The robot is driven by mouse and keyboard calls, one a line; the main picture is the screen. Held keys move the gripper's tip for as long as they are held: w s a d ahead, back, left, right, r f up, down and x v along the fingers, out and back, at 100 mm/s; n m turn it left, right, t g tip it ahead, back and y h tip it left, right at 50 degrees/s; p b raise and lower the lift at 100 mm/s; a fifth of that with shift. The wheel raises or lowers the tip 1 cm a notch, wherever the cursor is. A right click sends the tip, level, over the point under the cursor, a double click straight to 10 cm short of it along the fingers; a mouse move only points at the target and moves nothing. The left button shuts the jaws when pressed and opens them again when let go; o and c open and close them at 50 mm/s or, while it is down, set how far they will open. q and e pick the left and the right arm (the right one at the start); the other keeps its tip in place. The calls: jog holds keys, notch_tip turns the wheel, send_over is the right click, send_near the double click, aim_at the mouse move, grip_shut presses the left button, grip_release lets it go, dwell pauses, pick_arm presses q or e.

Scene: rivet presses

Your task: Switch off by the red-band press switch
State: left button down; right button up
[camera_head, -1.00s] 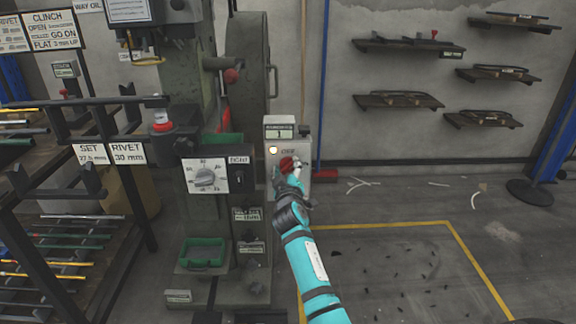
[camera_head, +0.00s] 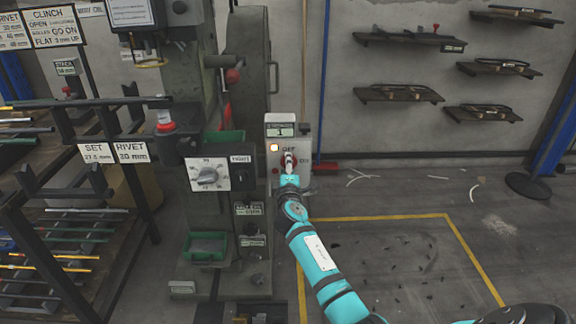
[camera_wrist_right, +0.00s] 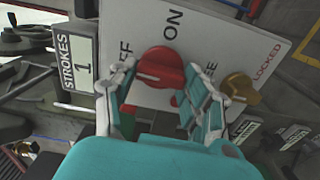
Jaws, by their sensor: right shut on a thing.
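The switch box (camera_head: 300,137) of the press stands right of the machine column, with a small counter reading 1 and a lit amber lamp (camera_head: 274,147). Its red rotary switch (camera_wrist_right: 162,75) sits between OFF and ON lettering in the right wrist view. My right gripper (camera_head: 289,160) is at the front of the box, shut on this red switch, with one finger on each side of it in the wrist view (camera_wrist_right: 168,95). Which mark the switch points at I cannot tell. My left gripper is not in view.
A brass knob (camera_wrist_right: 240,88) near LOCKED lettering sits close beside the right finger. The press (camera_head: 210,225) with its dial panel stands left of the box. A rod rack (camera_head: 60,230) is at far left.

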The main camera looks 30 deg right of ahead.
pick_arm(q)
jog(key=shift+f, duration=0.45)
pick_arm(e)
jog(key=shift+n, duration=0.3)
jog(key=o, duration=1.2)
jog(key=shift+c, duration=0.2)
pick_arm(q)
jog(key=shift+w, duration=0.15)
pick_arm(e)
jog(key=v, duration=1.2)
jog(key=shift+s, duration=0.1)
